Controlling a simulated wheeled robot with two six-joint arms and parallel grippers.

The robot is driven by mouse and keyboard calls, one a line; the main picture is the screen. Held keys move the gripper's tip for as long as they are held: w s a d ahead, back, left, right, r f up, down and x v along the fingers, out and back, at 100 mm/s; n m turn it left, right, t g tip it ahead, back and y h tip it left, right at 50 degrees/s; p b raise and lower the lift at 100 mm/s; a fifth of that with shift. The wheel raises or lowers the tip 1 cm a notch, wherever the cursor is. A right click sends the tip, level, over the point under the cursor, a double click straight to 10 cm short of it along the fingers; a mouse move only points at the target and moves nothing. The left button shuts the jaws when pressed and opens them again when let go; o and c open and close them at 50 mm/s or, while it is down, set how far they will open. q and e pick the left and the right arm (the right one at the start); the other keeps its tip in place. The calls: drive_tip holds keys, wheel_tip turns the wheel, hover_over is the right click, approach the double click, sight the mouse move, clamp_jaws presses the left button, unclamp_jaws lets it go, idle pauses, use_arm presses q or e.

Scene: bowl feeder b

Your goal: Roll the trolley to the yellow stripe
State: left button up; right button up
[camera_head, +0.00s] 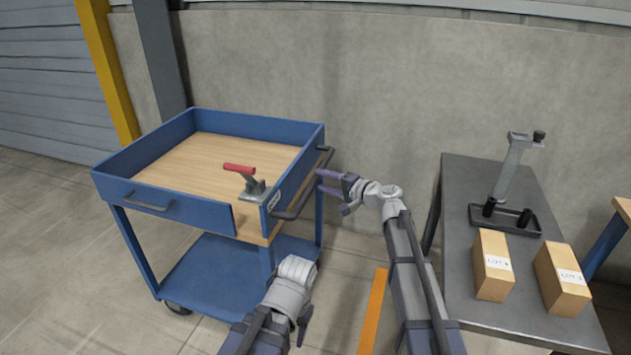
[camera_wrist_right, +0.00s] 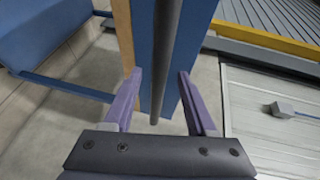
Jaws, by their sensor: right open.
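The blue trolley (camera_head: 165,207) stands left of centre in the head view, with a wood-lined top tray, a lower shelf and a dark handle bar (camera_head: 296,206) on its right side. The yellow-orange stripe (camera_head: 373,312) lies on the floor to the right of the trolley, partly hidden by my right arm. My right gripper (camera_head: 335,184) is open at the handle. In the right wrist view the dark handle bar (camera_wrist_right: 165,60) runs between its spread purple fingers. My left gripper (camera_head: 303,318) is low, in front of the trolley; its fingers are mostly hidden.
A red-handled clamp (camera_head: 250,182) sits on the tray's near corner. A grey table (camera_head: 462,215) at the right holds two boxes (camera_head: 493,265) and a black-based stand (camera_head: 510,178). A concrete wall (camera_head: 400,90) and yellow post (camera_head: 108,70) stand behind.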

sight(316, 179)
drive_tip(key=x, duration=0.3)
drive_tip(key=shift+w+a, duration=0.15)
drive_tip(key=shift+a, duration=0.1)
clamp_jaws()
drive_tip(key=shift+d, duration=0.1)
idle(1.1)
